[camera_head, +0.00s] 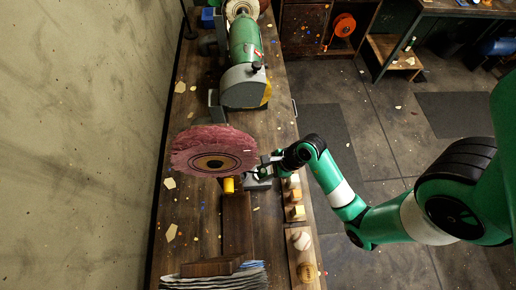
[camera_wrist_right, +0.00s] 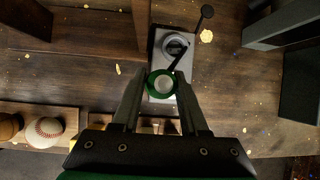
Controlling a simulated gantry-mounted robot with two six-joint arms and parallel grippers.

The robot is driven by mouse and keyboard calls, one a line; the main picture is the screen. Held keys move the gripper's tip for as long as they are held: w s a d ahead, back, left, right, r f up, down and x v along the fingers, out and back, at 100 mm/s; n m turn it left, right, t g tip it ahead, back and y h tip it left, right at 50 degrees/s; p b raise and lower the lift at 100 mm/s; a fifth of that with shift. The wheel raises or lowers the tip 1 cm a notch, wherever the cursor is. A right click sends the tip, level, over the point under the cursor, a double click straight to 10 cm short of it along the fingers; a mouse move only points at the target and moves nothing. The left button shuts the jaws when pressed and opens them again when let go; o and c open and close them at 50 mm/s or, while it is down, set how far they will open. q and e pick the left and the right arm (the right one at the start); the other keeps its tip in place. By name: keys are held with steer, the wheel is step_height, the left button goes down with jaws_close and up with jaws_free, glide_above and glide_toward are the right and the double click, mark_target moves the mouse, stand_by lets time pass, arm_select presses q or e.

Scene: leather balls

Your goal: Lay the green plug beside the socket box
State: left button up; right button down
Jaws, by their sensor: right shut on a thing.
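The green plug (camera_wrist_right: 153,90) is a green ring with a pale centre, held between the fingertips of my right gripper (camera_wrist_right: 162,86) in the right wrist view. The socket box (camera_wrist_right: 158,104) is a grey box with a round dial and a black-knobbed lever. The plug overlaps its near part; I cannot tell if they touch. In the head view my right gripper (camera_head: 264,171) is over the bench beside the pink wheel, and the grey box (camera_head: 258,185) shows just below it. The plug is not clear there. My left gripper is not in view.
A large pink buffing wheel (camera_head: 212,150) on a green machine (camera_head: 244,45) stands close to the left of my right gripper. A wooden ball rack (camera_head: 294,236) holds a baseball (camera_head: 301,241) along the bench's right edge. Chips litter the wooden bench (camera_head: 191,204).

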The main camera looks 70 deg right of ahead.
steer(key=w+d+f, duration=0.1)
steer(key=d, duration=0.1)
steer(key=w+d+f+b, duration=0.1)
steer(key=d, duration=0.1)
steer(key=w+d+f+b, duration=0.1)
steer(key=d, duration=0.1)
steer(key=shift+w+d+f, duration=0.25)
steer(key=shift+d+f, duration=0.05)
steer(key=d+f+b, duration=0.1)
steer(key=w+d+f+b, duration=0.1)
steer(key=d+f, duration=0.1)
steer(key=w+d+f+b, duration=0.1)
steer(key=f, duration=0.1)
steer(key=shift+w+d+f, duration=0.15)
steer(key=shift+w+d, duration=0.1)
steer(key=shift+d, duration=0.05)
steer(key=shift+d+f+b, duration=0.2)
steer(key=shift+f+b, duration=0.6)
steer(key=shift+f, duration=1)
steer(key=shift+w+f, duration=0.1)
steer(key=shift+c, duration=2.1)
jaws_free()
steer(key=shift+f, duration=0.1)
